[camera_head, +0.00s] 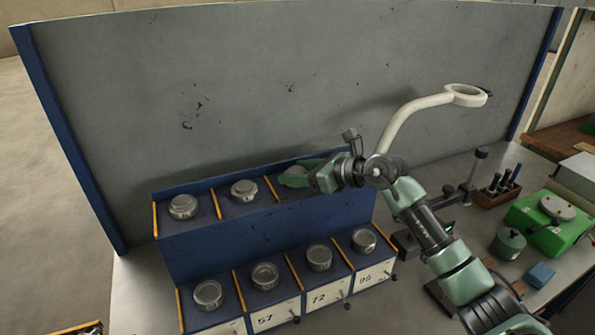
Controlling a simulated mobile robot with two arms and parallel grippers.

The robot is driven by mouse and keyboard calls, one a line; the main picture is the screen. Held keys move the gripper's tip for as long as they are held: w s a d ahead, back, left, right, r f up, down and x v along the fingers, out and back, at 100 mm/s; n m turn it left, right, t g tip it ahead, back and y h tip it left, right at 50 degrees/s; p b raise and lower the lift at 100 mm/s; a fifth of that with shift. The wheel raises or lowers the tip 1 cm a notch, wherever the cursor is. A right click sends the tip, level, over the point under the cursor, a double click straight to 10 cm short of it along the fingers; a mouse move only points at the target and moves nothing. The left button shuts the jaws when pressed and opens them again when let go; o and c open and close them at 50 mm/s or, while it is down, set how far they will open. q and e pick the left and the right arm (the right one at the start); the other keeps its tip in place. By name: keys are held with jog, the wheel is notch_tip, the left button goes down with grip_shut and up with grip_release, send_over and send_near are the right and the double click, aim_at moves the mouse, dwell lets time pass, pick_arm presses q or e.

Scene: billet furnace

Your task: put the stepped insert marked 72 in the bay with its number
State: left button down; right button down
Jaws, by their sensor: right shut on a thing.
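My right gripper (297,178) is over the third bay of the upper row of the blue rack (230,241). It is shut on a grey metal insert, which the fingers mostly hide; no number on it can be read. I cannot tell whether the insert touches the bay floor. The bay labelled 72 (318,298) is in the front row, third from the left, and a round metal insert (319,257) sits above its label. My left gripper is not in view.
Other metal inserts stand in the front row (265,275) and the upper row (183,207). Yellow dividers separate the bays. A grey panel (200,80) rises behind. A white ring-headed lamp (415,108) arches behind my right arm. A green box (548,224) stands at right.

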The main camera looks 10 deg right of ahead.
jog(key=c, duration=0.8)
grip_release()
jog(key=shift+f, duration=0.15)
jog(key=shift+s, duration=0.1)
jog(key=shift+r, duration=0.2)
jog(key=shift+d, duration=0.15)
jog(key=b+v, duration=0.4)
jog(key=v, duration=0.7)
jog(key=shift+s+r, duration=0.15)
jog(key=shift+s, duration=0.2)
jog(key=shift+d, duration=0.15)
